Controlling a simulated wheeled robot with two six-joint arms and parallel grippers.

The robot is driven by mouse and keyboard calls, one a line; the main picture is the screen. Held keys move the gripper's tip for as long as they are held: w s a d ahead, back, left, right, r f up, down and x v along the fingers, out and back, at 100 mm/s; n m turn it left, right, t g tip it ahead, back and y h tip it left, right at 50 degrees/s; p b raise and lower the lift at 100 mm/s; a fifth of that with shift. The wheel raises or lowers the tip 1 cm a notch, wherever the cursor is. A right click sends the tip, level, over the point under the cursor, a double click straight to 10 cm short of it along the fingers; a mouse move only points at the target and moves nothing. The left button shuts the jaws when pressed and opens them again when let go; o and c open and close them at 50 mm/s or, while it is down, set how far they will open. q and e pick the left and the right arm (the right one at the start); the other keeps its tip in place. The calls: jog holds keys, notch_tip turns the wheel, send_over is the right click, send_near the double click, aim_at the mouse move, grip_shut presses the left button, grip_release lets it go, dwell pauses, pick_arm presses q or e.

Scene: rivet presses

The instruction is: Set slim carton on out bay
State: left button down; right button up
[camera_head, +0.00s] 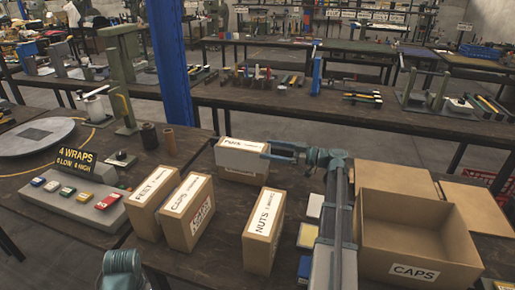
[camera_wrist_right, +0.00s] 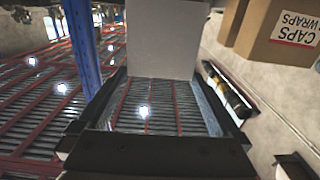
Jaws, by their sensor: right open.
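Several slim tan cartons with white labelled tops stand on the dark bench in the head view. One carton (camera_head: 240,172) stands behind the others, with my right gripper (camera_head: 268,152) at its right end. In the right wrist view, a pale carton face (camera_wrist_right: 167,40) lies ahead between the spread fingers of the right gripper (camera_wrist_right: 163,76). Contact cannot be told. Other cartons are the CAPS carton (camera_head: 187,214), the carton left of it (camera_head: 152,200) and the NUTS carton (camera_head: 263,232). I cannot tell which spot is the out bay. My left gripper is not in view.
A large open CAPS box (camera_head: 415,240) stands at the right. A grey panel (camera_head: 75,200) with coloured blocks and a 4 WRAPS sign (camera_head: 75,160) is at the left. Brown and dark spools (camera_head: 169,141) stand behind. A blue post (camera_head: 172,70) rises at the back.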

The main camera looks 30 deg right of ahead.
jog(key=shift+v, duration=1.5)
